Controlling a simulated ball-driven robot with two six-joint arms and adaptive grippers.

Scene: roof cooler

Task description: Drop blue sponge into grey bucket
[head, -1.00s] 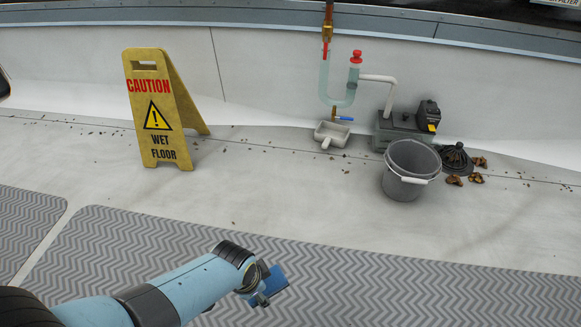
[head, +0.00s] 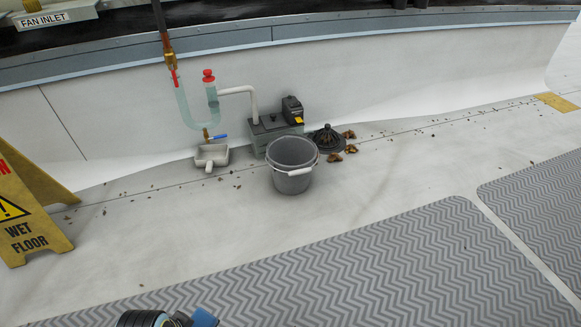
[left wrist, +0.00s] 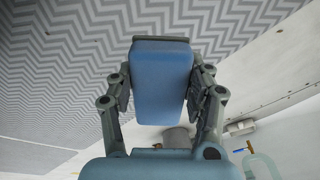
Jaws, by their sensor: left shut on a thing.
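The grey bucket (head: 292,166) stands upright on the pale floor near the wall, its white handle at the rim. Its mouth is open and looks empty. My left gripper (left wrist: 162,88) is shut on the blue sponge (left wrist: 160,62), with a finger on each side of it. In the head view only a corner of the sponge (head: 204,318) and the end of my left arm show at the bottom edge, in front of the bucket and to its left. In the left wrist view part of the bucket (left wrist: 178,139) shows behind the sponge. My right gripper is not in view.
A grey pump box (head: 272,134) stands behind the bucket. A white scoop-like tray (head: 211,156) is left of it; a black strainer (head: 326,141) and brown leaves (head: 350,149) are right. A yellow wet-floor sign (head: 30,210) stands far left. Floor before the bucket is clear.

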